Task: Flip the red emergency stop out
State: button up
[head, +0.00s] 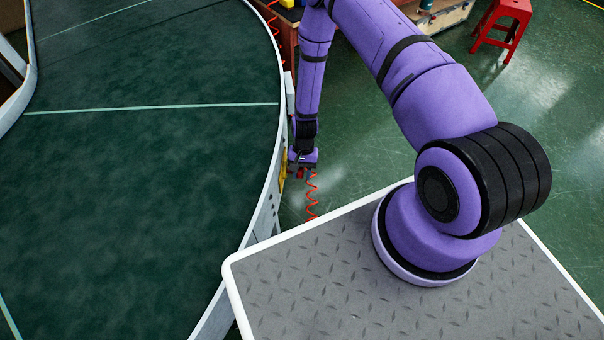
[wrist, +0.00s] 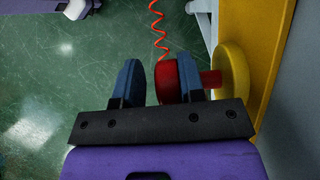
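The red emergency stop (wrist: 167,80) has a round mushroom head on a red stem that sticks out from a yellow disc (wrist: 234,75). The disc sits on a yellow box (wrist: 269,60). My gripper (wrist: 161,76) straddles the red head. Its right finger overlaps the gap between the head and the yellow disc, in front of part of the stem. Its left finger is on the outer side, with a small gap to the head. In the head view my gripper (head: 301,163) is beside the yellow box (head: 284,168) on the conveyor's side, and the stop is mostly hidden.
The green curved conveyor (head: 150,180) with a pale rim fills the left. A red coiled cable (head: 312,195) hangs near my gripper and also shows in the wrist view (wrist: 158,28). A red stool (head: 503,25) stands far right. Green floor is free to the right of the conveyor.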

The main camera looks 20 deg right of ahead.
jog(key=v, duration=1)
jog(key=shift+r, duration=0.15)
jog(key=shift+r, duration=0.1)
